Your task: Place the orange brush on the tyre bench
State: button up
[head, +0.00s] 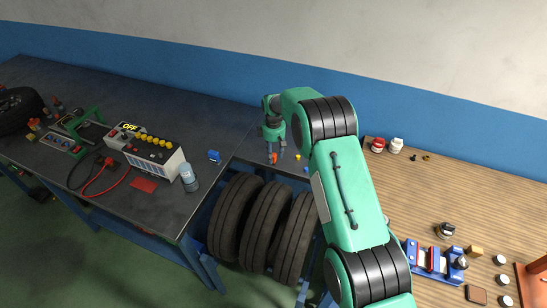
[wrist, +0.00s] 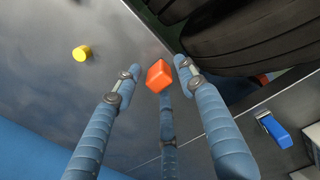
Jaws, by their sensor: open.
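A small orange-red block (wrist: 158,76) lies on the dark top of the bench. It is the only orange thing near my gripper and may be the orange brush; no bristles show. It also shows in the head view (head: 273,158), just below my fingertips. My gripper (wrist: 156,72) is open, with a fingertip on either side of the block; I cannot tell whether they touch it. The dark bench (head: 190,95) runs along the blue wall, with several black tyres (head: 265,225) standing in a gap at its front; I take it as the tyre bench.
A yellow cylinder (wrist: 82,53) lies near the block. A small blue thing (wrist: 274,131) lies on the bench's other side. A white control box (head: 150,150), a clear bottle (head: 189,177) and red cables are at left. A wooden table (head: 440,200) with jars and tools is at right.

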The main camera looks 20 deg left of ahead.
aim_at(274, 155)
notch_tip(274, 155, up, 10)
dwell(0.5)
dwell(0.5)
jog(key=shift+r, duration=0.1)
